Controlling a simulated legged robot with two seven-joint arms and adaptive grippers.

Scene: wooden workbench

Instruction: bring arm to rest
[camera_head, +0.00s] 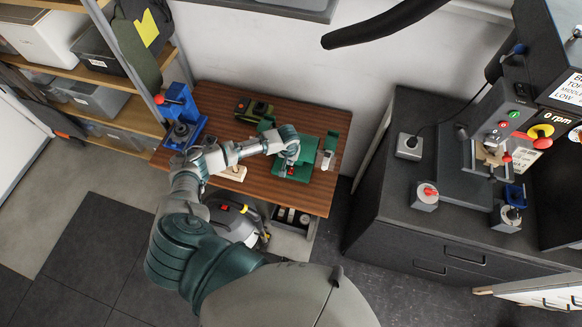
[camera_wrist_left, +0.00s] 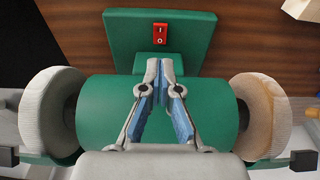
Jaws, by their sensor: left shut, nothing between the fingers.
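My left arm (camera_head: 190,240) reaches from the bottom of the head view over the wooden workbench (camera_head: 220,98). My left gripper (camera_head: 290,168) is above the green bench machine on the right part of the bench. In the left wrist view the gripper (camera_wrist_left: 159,66) is shut and empty, its fingertips together. Below it lies the green machine body (camera_wrist_left: 105,110), with a pale wheel (camera_wrist_left: 50,110) on the left and another (camera_wrist_left: 267,112) on the right. A red switch (camera_wrist_left: 160,34) sits on its green base. I cannot tell whether the fingers touch the machine. My right gripper is not in view.
A blue tool (camera_head: 183,122) stands at the bench's left end, and a dark green and black device (camera_head: 254,109) lies at the back. Shelves (camera_head: 100,70) stand left. A dark cabinet (camera_head: 400,215) with machines stands right. A black hose (camera_head: 385,25) hangs above.

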